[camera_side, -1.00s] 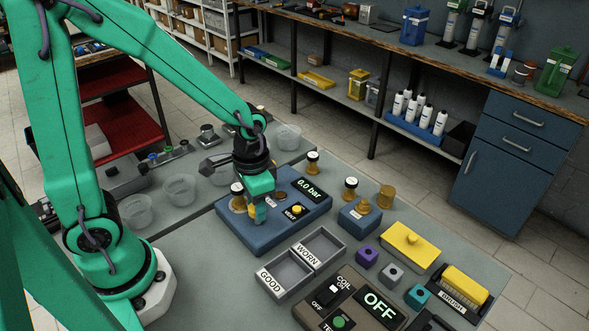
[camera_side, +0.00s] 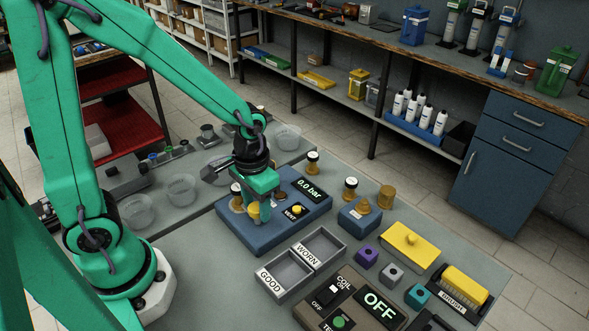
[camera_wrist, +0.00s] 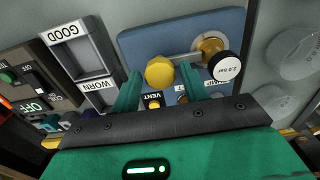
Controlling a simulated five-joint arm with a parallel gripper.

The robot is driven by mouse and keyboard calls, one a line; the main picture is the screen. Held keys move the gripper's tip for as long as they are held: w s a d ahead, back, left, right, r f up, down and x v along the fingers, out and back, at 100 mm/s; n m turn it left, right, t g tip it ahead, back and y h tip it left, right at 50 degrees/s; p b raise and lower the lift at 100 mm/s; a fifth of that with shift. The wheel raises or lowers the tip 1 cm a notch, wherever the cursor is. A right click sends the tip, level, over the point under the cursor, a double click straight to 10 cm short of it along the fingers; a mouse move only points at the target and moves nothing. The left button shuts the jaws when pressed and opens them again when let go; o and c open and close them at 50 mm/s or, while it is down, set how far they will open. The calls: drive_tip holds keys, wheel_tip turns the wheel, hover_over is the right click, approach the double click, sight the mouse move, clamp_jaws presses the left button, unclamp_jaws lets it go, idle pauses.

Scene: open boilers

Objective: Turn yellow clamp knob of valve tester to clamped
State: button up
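The valve tester (camera_side: 254,236) is a blue box with a "0.0 bar" display, on the grey bench. Its yellow clamp knob (camera_wrist: 159,72) shows in the wrist view between my two green fingertips, with a gap on each side. The knob also shows in the side view (camera_side: 253,210), partly hidden by my gripper (camera_side: 259,207). My gripper is open, pointing down over the tester, and holds nothing. A pale bar runs from the knob toward a brass valve (camera_wrist: 209,46), which has a black cap marked "2.0 bar" (camera_wrist: 224,66).
The yellow VENT button (camera_side: 296,210) is close to the right of my gripper. GOOD and WORN trays (camera_side: 319,247) lie in front of the tester. A blue block with brass parts (camera_side: 358,221) stands to the right. Clear cups (camera_side: 182,189) stand to the left.

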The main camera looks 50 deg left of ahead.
sight(256, 207)
drive_tip(key=shift+o, duration=0.7)
drive_tip(key=shift+r, duration=3.9)
drive_tip(key=shift+s+a+r, duration=0.2)
drive_tip(key=shift+r, duration=0.35)
drive_tip(key=s+a+r+t, duration=0.3)
drive_tip(key=s+r+t, duration=0.2)
drive_tip(key=r, duration=0.3)
drive_tip(key=shift+s+a+r+t, duration=0.25)
drive_tip(key=shift+s+a+t, duration=0.05)
drive_tip(key=shift+s, duration=0.2)
drive_tip(key=shift+c, duration=0.4)
